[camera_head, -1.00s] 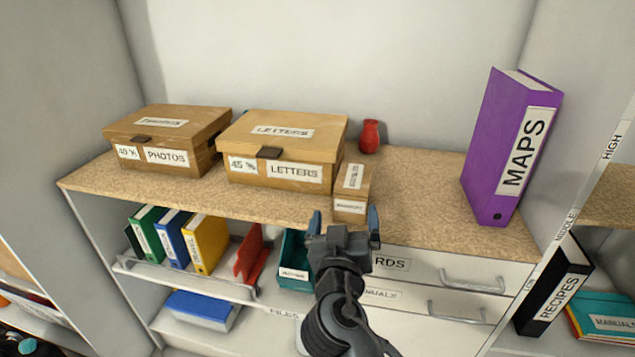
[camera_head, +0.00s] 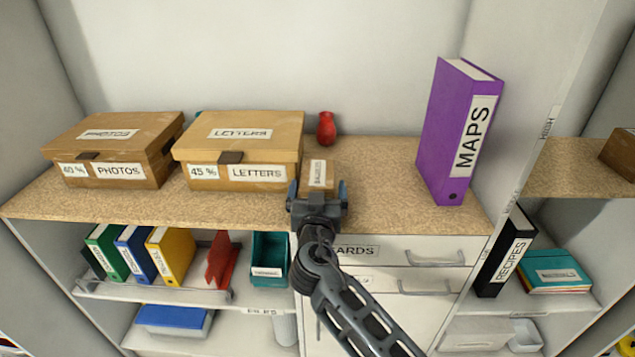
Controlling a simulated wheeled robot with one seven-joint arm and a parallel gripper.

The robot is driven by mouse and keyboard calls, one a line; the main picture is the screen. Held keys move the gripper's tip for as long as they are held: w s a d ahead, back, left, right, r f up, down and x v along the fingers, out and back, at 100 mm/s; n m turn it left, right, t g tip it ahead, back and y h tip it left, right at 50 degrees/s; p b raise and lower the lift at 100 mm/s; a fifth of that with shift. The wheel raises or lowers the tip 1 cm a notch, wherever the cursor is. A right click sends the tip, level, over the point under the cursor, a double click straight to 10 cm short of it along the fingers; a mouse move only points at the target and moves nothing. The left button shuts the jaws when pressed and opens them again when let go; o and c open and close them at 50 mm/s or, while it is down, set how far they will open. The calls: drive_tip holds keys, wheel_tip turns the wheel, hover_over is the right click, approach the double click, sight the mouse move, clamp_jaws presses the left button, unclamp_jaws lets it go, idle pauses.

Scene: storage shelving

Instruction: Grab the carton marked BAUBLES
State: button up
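The small brown carton (camera_head: 318,173) stands on the wood-topped counter, just right of the LETTERS box. Its white top label is small but appears to read BAUBLES. My gripper (camera_head: 317,190) is open, its two fingers spread wider than the carton. The fingers point at the carton, one toward each side of its near end. The gripper hides the carton's lower front. I cannot tell whether the fingers are beside the carton or just short of it.
The LETTERS box (camera_head: 238,150) stands close on the left, with the PHOTOS box (camera_head: 115,150) beyond it. A red vase (camera_head: 326,128) stands behind the carton. A purple MAPS binder (camera_head: 455,130) stands at right. The counter (camera_head: 385,185) between carton and binder is clear.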

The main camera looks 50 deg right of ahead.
drive_tip(key=shift+w+d, duration=0.2)
drive_tip(key=shift+d, duration=0.1)
drive_tip(key=shift+c, duration=0.2)
drive_tip(key=c, duration=1.2)
